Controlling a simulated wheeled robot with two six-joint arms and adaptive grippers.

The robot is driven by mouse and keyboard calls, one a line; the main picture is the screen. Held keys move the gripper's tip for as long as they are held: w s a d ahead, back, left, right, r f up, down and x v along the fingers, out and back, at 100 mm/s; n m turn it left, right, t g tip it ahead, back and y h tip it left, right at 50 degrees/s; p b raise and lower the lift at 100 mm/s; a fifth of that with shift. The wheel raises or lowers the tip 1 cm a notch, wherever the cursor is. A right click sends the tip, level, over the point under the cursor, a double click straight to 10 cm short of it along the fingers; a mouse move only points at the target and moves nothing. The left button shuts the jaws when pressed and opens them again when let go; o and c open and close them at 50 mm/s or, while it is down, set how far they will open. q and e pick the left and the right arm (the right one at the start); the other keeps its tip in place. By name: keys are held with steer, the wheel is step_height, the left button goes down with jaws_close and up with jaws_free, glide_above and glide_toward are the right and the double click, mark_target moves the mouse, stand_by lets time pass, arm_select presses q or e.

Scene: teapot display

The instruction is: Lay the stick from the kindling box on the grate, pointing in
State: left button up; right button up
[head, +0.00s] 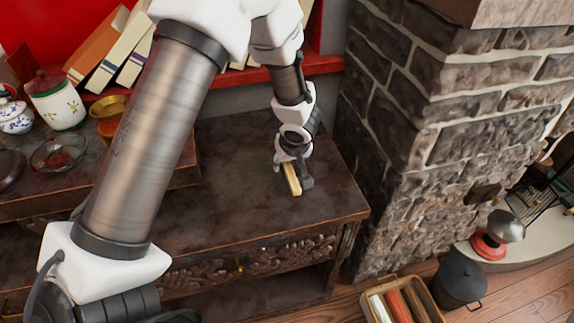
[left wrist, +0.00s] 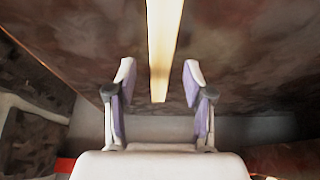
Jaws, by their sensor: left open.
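My left gripper (head: 297,180) points down over the top of a dark carved cabinet. It is open. A pale yellow wooden stick (head: 293,181) shows at its fingers. In the left wrist view the stick (left wrist: 163,45) runs between the two spread fingers of the gripper (left wrist: 160,75), with a gap on each side. It appears to lie on the cabinet top; contact is hard to tell. The kindling box (head: 437,308) stands on the floor at bottom right with several pieces in it. The grate (head: 535,193) is at the far right, partly cut off. My right gripper is not in view.
The cabinet (head: 240,205) has bare room around the gripper. A stone chimney (head: 410,170) rises just right of it. A black pot (head: 460,278) stands beside the box. A lidded jar (head: 57,105) and dishes stand at left, with leaning books (head: 120,55) behind.

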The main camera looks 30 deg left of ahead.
arm_select(q)
steer(key=shift+w+a+f, duration=0.2)
steer(key=shift+f, duration=0.4)
steer(key=shift+r, duration=0.1)
steer(key=shift+s, duration=0.1)
steer(key=shift+c, duration=1.4)
jaws_close()
